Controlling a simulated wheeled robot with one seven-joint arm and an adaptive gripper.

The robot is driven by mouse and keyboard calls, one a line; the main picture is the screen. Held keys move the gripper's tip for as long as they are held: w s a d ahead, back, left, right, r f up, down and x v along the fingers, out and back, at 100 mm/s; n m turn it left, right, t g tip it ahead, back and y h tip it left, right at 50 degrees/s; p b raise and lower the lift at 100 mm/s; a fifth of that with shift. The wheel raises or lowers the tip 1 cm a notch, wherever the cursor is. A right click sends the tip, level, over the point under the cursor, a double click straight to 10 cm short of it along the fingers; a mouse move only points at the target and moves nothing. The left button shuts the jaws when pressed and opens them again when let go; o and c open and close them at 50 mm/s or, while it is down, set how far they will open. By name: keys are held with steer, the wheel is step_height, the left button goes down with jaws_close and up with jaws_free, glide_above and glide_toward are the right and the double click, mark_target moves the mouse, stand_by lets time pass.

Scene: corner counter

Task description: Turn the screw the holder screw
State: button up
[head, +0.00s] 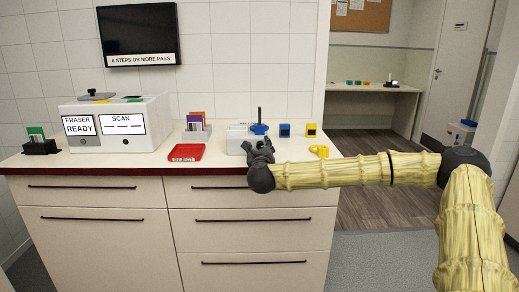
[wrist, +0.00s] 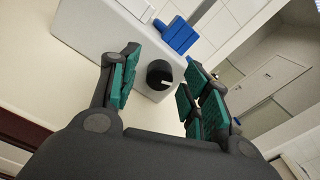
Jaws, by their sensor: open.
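The holder is a white box (head: 236,139) on the counter, partly hidden behind my gripper in the head view. In the wrist view its white face (wrist: 105,32) carries a round black screw knob (wrist: 159,76) with a short white mark. A blue piece (wrist: 177,36) sits at the top of the box; in the head view a blue part (head: 259,129) shows there with an upright dark rod. My gripper (head: 262,148) is at the box's front. In the wrist view my open gripper (wrist: 160,62) has teal-padded fingers either side of the knob, with gaps visible.
A red tray (head: 186,152) lies to the left. A white machine (head: 118,123) stands farther left. A card rack (head: 196,131) is behind the tray. A blue block (head: 285,130), a yellow block (head: 312,130) and a yellow ring-like piece (head: 319,151) lie to the right.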

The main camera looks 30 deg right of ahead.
steer(key=c, duration=1)
steer(key=shift+a, duration=0.15)
steer(key=shift+c, duration=0.2)
